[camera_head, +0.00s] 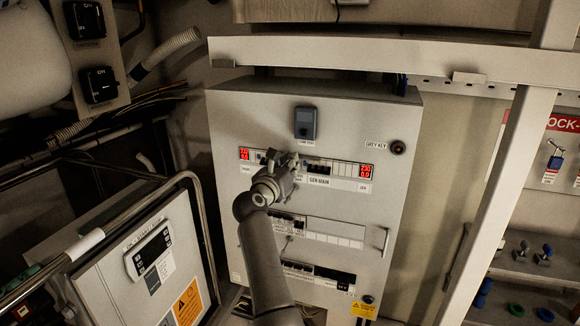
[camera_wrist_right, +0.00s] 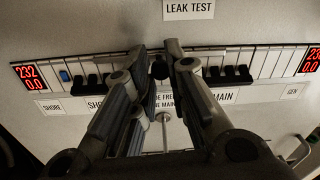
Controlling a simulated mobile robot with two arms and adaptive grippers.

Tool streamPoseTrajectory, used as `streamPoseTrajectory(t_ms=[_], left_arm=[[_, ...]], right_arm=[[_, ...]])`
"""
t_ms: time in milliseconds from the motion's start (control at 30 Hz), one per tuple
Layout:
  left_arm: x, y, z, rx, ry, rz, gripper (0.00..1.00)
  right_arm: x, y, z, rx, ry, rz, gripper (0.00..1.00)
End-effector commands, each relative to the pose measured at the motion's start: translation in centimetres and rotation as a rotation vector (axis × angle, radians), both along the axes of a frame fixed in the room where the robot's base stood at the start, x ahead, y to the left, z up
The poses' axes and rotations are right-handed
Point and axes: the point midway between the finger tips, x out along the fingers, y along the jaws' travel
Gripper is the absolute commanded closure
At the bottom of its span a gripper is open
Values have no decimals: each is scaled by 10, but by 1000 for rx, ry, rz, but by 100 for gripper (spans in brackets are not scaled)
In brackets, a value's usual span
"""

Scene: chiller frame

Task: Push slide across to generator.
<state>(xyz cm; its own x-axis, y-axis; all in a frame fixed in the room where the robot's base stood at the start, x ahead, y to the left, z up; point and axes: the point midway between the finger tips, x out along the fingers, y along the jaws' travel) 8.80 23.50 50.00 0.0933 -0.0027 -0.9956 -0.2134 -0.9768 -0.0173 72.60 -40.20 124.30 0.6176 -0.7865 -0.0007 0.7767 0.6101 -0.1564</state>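My right gripper (camera_head: 278,162) is in front of the upper breaker row of the grey panel (camera_head: 345,120). In the right wrist view its two fingertips (camera_wrist_right: 157,52) are apart and reach the row between the SHORE side and the GEN MAIN side. A small dark knob (camera_wrist_right: 160,70), perhaps part of the slide, shows between the fingers; I cannot tell whether they touch it. The label strip below is partly hidden by the fingers. The generator label GEN MAIN (camera_head: 319,181) is right of the gripper. My left gripper is not in view.
Red number displays (camera_head: 244,154) (camera_head: 365,172) sit at both ends of the row. A dark LEAK TEST unit (camera_head: 306,123) is above. Lower breaker rows (camera_head: 318,274) and a handle (camera_head: 384,241) are below. A metal rail (camera_head: 200,215) and a pale post (camera_head: 497,200) flank the panel.

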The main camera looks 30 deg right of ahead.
Motion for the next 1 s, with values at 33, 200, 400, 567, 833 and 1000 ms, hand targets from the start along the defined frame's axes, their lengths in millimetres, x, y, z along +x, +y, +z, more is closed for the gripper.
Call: streamPoseTrajectory(t_ms=[33,200,400,567,833,1000], left_arm=[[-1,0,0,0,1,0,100],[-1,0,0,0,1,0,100],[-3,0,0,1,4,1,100],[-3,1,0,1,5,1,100],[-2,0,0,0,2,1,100],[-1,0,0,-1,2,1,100]], right_arm=[[0,0,2,-2,-3,0,76],[0,0,1,-1,-2,1,63],[0,0,1,0,-1,1,63],[0,0,11,1,-4,0,63],[0,1,62,3,-8,1,63],[0,0,89,0,-5,0,63]])
